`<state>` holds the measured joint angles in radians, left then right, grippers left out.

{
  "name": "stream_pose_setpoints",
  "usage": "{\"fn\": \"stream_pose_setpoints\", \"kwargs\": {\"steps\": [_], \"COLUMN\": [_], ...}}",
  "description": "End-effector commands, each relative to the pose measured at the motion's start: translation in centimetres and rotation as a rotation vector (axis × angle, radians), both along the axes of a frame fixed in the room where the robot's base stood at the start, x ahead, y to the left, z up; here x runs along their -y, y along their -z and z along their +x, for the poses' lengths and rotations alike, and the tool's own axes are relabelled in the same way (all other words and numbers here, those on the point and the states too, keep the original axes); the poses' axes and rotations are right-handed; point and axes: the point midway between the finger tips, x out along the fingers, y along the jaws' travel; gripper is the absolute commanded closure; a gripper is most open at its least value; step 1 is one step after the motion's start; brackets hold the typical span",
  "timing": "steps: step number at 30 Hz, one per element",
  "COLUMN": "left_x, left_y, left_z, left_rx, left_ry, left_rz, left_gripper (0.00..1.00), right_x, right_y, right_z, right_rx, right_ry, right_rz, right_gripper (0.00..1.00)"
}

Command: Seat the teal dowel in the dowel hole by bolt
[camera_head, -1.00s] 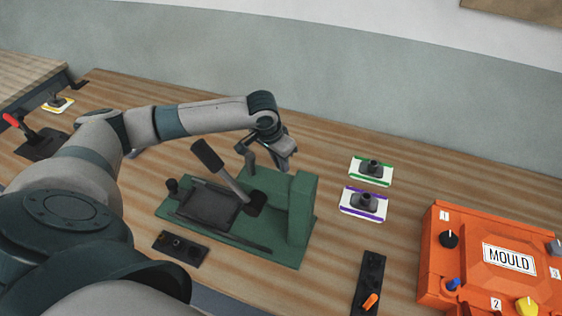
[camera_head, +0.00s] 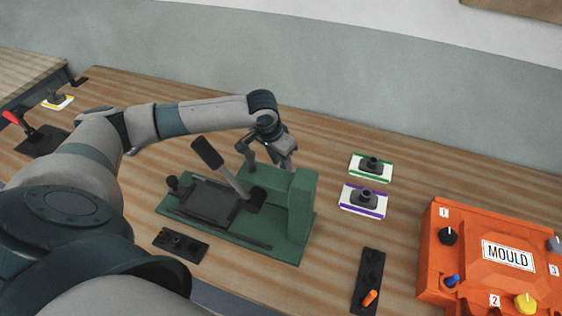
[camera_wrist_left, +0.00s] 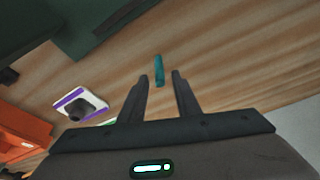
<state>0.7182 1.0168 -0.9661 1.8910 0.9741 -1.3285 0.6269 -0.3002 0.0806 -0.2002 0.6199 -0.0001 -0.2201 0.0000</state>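The teal dowel (camera_wrist_left: 159,70) shows in the left wrist view, lying on the wooden table just beyond my fingertips and roughly in line with the gap between them. My left gripper (camera_wrist_left: 160,77) is open and empty. In the head view the left gripper (camera_head: 268,163) points down behind the green fixture (camera_head: 302,205), and the dowel is hidden there. The orange mould (camera_head: 478,235) stands at the right with several coloured knobs. I cannot make out which hole is the dowel hole by the bolt. My right gripper is not in view.
A black strip (camera_head: 180,246) lies in front of the fixture, and another strip (camera_head: 369,268) holds an orange peg (camera_head: 370,298). Green-edged (camera_head: 371,168) and purple-edged (camera_head: 363,201) plates lie right of the fixture. A dark lever (camera_head: 222,166) rises from the fixture.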

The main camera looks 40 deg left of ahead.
Motion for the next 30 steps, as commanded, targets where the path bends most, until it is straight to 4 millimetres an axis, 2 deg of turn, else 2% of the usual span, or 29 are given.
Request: {"fn": "stream_pose_setpoints", "kwargs": {"steps": [8, 21, 30], "left_x": [-0.2, -0.4, -0.4], "left_y": [-2.8, -9.9, -11.5], "left_z": [-0.7, -2.6, -3.2], "left_rx": [0.003, 0.003, 0.000], "left_ry": [0.001, 0.000, 0.000], "left_rz": [0.001, 0.000, -0.001], "left_gripper": [0.70, 0.70, 0.70], "right_x": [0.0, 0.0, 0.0], "right_y": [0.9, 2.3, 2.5], "right_z": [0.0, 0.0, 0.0], "right_rx": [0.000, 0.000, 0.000], "right_ry": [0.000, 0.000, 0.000], "right_rz": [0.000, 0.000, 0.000], "right_gripper": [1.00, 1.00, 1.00]}}
